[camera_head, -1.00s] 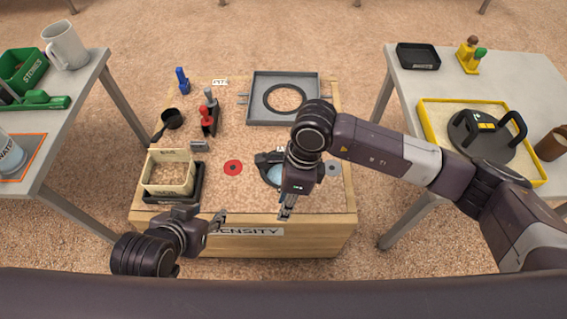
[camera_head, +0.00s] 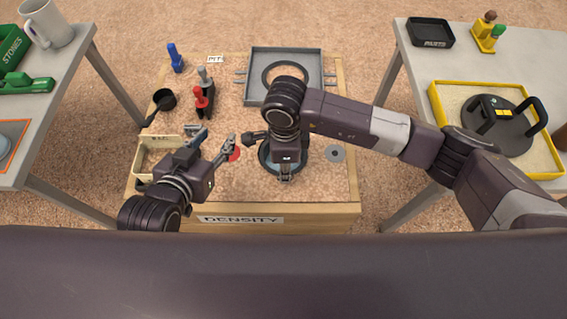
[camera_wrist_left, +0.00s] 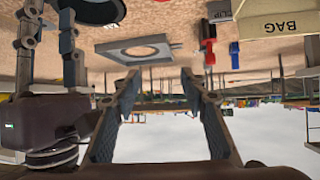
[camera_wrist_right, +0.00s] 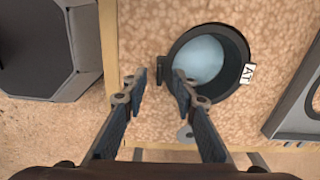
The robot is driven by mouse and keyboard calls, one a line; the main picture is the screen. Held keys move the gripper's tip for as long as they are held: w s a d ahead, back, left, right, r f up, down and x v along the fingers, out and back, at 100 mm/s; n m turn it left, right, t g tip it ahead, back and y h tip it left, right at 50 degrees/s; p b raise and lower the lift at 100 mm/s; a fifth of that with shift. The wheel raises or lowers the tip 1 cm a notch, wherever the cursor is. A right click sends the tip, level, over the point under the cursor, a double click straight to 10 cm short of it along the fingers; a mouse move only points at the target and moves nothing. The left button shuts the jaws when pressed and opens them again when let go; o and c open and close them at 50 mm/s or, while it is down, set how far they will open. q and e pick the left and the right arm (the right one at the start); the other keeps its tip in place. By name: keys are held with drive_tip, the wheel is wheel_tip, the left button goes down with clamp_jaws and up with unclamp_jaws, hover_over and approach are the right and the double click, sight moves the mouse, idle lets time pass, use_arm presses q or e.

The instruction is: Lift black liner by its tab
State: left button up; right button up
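The black liner (camera_wrist_right: 236,45) is a round black ring with a pale blue inside, set on the speckled board. Its small black tab (camera_wrist_right: 164,70) sticks out on the side nearest my right gripper. A white label (camera_wrist_right: 248,73) is on the opposite side. My right gripper (camera_wrist_right: 160,82) is open, its fingertips on either side of the tab in the picture; I cannot tell whether they touch it. In the head view my right gripper (camera_head: 285,176) covers part of the liner (camera_head: 266,160) and hides the tab. My left gripper (camera_head: 218,140) is open and empty, left of the liner.
A grey square frame with a hole (camera_head: 312,80) lies behind. A bag box (camera_head: 150,156), a black scoop (camera_head: 164,99) and red and blue handled tools stand left. A grey washer (camera_head: 335,153) lies right. The left gripper is close to the right one.

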drive_tip(key=shift+f, duration=0.95)
use_arm(q)
drive_tip(key=shift+w+d+r+t+h, duration=0.2)
drive_tip(key=shift+w+r+t, duration=0.2)
drive_tip(key=shift+r, duration=0.2)
drive_tip(key=shift+w+d+r+t+h, duration=0.15)
drive_tip(key=shift+w+r+t, duration=0.2)
drive_tip(key=shift+r, duration=0.25)
use_arm(e)
drive_tip(key=shift+c, duration=0.4)
clamp_jaws()
drive_tip(key=shift+r, duration=0.1)
